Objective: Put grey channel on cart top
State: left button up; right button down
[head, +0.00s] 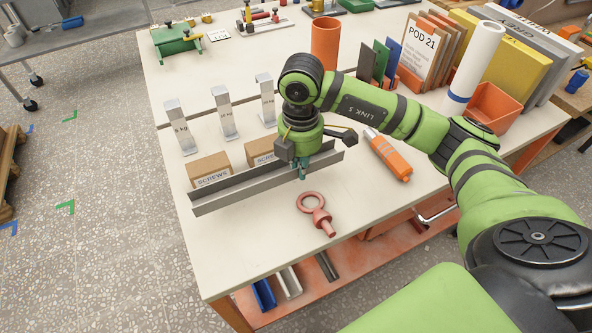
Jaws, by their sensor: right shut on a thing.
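The grey channel (237,188) is a long metal profile lying at a slant across the front left of the white-topped bench. My right gripper (302,172) points down and is shut on the channel right of its middle. The gripper hides a small part of it. I cannot tell whether the channel touches the bench or hangs just above it. A grey cart top (88,37) on casters shows at the upper left, apart from the bench. My left gripper is not in view.
Two screws boxes (208,168) and several upright metal weights (224,112) stand behind the channel. A red eye bolt (318,212) and an orange tool (388,157) lie in front and right. Floor (95,130) is open between bench (160,92) and cart.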

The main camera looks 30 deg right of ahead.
aim_at(295, 186)
jog(key=shift+w+a+f, duration=0.3)
jog(key=shift+w+f, duration=0.1)
jog(key=shift+w, duration=0.25)
notch_tip(295, 186, down, 3)
jog(key=shift+f+p, duration=0.1)
jog(key=shift+p, duration=0.45)
jog(key=shift+f, duration=0.45)
jog(key=shift+f, duration=0.1)
jog(key=c, duration=1.4)
grip_release()
